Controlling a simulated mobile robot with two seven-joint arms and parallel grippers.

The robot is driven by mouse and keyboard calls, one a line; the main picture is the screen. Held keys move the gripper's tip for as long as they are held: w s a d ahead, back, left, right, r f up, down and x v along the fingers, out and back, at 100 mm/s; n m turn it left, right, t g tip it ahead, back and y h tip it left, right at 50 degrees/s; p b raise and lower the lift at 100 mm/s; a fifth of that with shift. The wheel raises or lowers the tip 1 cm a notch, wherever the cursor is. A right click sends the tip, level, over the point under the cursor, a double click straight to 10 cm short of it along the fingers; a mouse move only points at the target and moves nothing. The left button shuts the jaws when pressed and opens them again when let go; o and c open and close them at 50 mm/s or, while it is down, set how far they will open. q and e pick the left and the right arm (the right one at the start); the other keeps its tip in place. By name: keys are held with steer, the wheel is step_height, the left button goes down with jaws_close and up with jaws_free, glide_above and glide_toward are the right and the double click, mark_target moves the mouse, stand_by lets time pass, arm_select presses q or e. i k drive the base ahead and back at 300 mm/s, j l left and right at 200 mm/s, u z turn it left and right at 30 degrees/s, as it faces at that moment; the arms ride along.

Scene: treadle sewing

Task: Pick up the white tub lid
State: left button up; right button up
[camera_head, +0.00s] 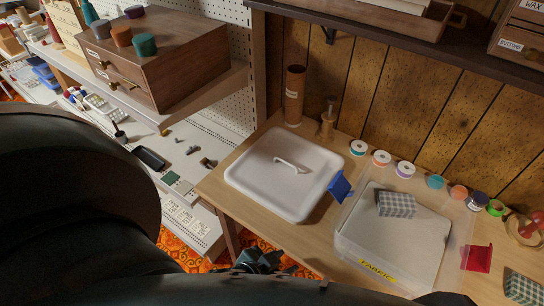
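The white tub lid (254,178) is a rounded square with a raised handle (292,165) in its middle. It lies level, handle up, on the wooden table, and whatever is under it is hidden. My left gripper (262,262) is small and dark at the bottom, below the table's front edge in the picture and apart from the lid. Its fingers are too dark and small to tell whether they are open or shut. My dark arm covers much of the lower left. My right gripper is not in view.
A clear bin (350,246) labelled FABRIC, holding a checked cloth (396,204), stands right of the lid. A blue piece (340,187) sits between them. Several spools line the back. A brown tube (293,95) stands behind the lid. A shelf (375,25) overhangs the back.

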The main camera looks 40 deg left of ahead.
mark_target(288, 175)
steer(key=i+j, duration=0.1)
steer(key=j, duration=1.25)
steer(key=i+j, duration=0.15)
steer(key=j, duration=0.55)
